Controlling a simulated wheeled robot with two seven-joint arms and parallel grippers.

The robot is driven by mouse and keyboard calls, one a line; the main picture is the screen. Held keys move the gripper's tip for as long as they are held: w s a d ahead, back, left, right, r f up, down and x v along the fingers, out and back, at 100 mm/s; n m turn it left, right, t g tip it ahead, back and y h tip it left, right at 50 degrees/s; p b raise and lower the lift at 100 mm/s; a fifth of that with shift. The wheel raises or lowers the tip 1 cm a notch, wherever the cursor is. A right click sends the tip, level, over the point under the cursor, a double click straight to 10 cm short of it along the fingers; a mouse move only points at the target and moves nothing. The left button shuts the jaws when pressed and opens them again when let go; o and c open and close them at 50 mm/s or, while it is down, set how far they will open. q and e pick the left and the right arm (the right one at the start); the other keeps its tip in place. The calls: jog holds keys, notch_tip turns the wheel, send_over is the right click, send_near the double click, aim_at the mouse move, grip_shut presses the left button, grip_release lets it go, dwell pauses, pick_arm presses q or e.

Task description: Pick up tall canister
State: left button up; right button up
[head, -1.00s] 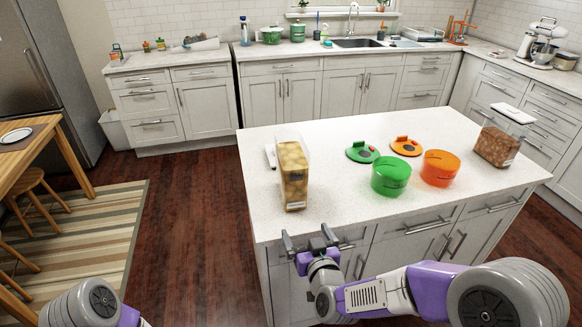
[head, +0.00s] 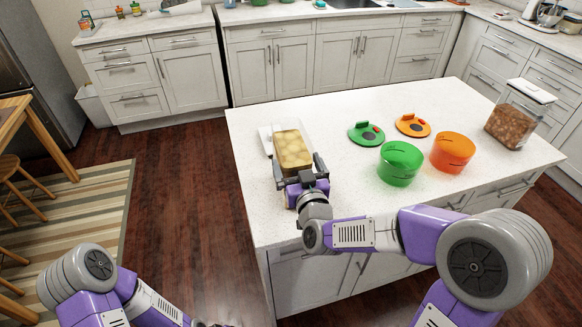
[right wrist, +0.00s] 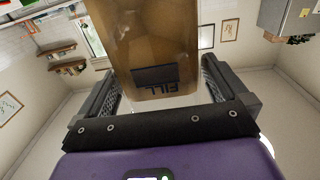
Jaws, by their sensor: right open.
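The tall canister (head: 293,146) is a clear container with yellowish, round contents. It stands upright on the near left part of the white island. My right gripper (head: 299,168) is open at its near side, with the fingers reaching toward its two sides. In the right wrist view the canister (right wrist: 158,45) fills the top middle between the open fingers (right wrist: 160,100), and a dark label reading "FILL" faces the camera. Whether the fingers touch it, I cannot tell. My left arm shows at the lower left of the head view; its gripper is out of the frame.
A white lid (head: 266,140) is beside the canister on the left. A green bowl (head: 400,164) and an orange bowl (head: 453,152) stand to the right, with a green lid (head: 366,133) and an orange lid (head: 412,125) behind. A clear container of brown contents (head: 515,120) stands far right.

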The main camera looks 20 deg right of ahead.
jog(key=shift+w, duration=1.85)
jog(key=c, duration=1.6)
jog(key=shift+r, duration=0.15)
jog(key=shift+c, duration=1)
